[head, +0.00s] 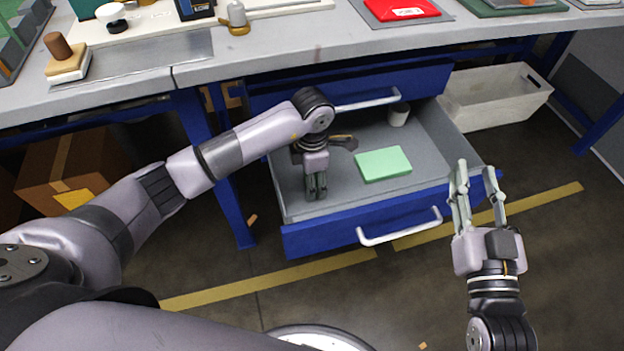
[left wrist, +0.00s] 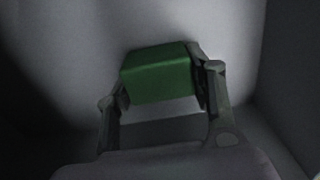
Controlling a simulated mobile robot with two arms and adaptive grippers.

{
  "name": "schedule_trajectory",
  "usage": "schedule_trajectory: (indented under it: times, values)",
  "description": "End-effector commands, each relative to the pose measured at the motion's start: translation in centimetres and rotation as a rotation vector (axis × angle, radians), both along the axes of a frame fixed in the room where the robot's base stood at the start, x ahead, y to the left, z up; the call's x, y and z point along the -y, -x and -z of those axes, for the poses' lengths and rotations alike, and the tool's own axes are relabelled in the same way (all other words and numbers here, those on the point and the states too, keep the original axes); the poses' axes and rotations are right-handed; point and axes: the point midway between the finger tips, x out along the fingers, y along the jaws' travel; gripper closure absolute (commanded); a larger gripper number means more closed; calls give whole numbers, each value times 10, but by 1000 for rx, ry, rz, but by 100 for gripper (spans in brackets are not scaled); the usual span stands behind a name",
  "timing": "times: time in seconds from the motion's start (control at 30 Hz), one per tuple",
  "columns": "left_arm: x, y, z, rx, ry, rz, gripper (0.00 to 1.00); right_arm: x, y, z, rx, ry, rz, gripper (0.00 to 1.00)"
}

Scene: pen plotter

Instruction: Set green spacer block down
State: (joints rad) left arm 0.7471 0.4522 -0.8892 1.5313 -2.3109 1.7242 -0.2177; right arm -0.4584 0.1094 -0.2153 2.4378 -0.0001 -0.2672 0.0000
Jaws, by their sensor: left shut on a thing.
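The green spacer block (left wrist: 158,74) sits between the two fingers of my left gripper in the left wrist view, above or on a plain grey surface; I cannot tell whether it touches that surface. In the head view my left gripper (head: 317,194) points down inside the open drawer (head: 293,200), near its front left part. The block it grips is hidden there. A flat pale green pad (head: 383,164) lies in the drawer to the right of my left gripper. My right gripper (head: 476,168) is open and empty by the drawer's front right corner.
A dark tool (head: 344,143) and a small whitish cup (head: 398,114) are further back in the drawer. A white bin (head: 505,98) stands right of it. The workbench (head: 280,45) is above, with a stamp (head: 66,58) at left. A cardboard box (head: 72,172) is below the bench.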

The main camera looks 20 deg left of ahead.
Motion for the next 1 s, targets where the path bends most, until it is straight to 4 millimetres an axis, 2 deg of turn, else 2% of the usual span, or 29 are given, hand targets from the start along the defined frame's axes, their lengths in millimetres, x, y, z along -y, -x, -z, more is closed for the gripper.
schedule_trajectory:
  times: [0.47,0.5,0.8,1.0]
  values:
    - [0,0,2,1,-1,0,79,-1,1,-7,40,-10,-2,68]
    - [0,0,3,0,0,0,50,-1,1,-8,44,-12,-2,68]
    - [0,0,2,0,0,0,31,-1,1,-8,42,-12,-2,68]
    - [0,0,2,0,0,0,31,-1,1,-8,42,-12,-2,68]
